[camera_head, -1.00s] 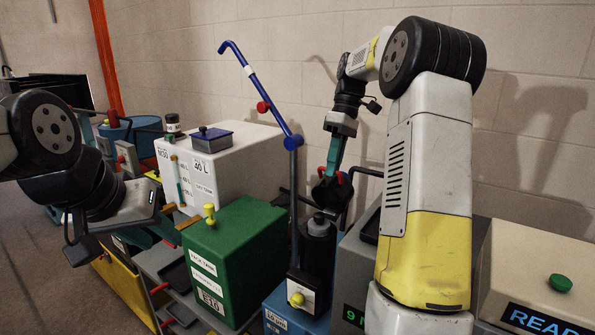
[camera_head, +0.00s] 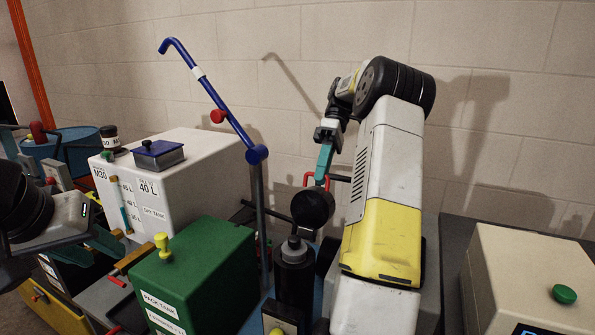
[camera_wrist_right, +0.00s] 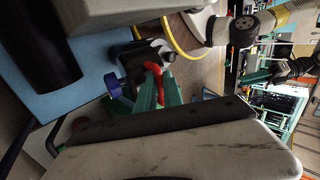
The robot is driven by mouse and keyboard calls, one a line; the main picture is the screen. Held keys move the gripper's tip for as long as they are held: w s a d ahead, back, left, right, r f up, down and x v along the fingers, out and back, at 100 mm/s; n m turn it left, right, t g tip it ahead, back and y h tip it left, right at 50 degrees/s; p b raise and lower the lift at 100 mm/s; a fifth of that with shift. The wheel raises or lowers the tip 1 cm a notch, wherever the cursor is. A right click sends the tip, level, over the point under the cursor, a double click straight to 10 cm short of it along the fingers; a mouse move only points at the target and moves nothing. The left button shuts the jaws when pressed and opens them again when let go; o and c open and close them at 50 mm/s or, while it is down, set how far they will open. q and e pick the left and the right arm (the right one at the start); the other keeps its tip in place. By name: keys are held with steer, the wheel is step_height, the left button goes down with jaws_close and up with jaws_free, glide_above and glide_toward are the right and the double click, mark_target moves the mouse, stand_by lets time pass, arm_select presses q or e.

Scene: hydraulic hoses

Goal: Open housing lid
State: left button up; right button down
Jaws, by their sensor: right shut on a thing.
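The housing (camera_head: 294,285) is a black upright cylinder with a grey neck on top, near the middle of the head view. Its round black lid (camera_head: 312,209) with a red handle (camera_head: 308,180) is raised above it, tilted with its round face towards the head camera. My right gripper (camera_head: 324,168) has teal fingers shut on the red handle. The right wrist view shows the handle (camera_wrist_right: 158,72) between the fingers. Whether the lid is still joined to the housing is hidden. My left gripper (camera_head: 103,243) is low at the left, away from the housing; its fingertips are unclear.
A green tank (camera_head: 205,265) stands left of the housing, with a white tank (camera_head: 195,180) behind it. A blue lever (camera_head: 215,100) with a red knob rises beside the housing. A beige box (camera_head: 525,275) with a green button stands at the right.

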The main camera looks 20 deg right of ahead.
steer(key=shift+w+d+f, duration=0.2)
steer(key=shift+d, duration=0.15)
steer(key=c, duration=1.5)
jaws_free()
steer(key=shift+w+d+f, duration=0.1)
steer(key=shift+w, duration=0.05)
steer(key=shift+r, duration=0.2)
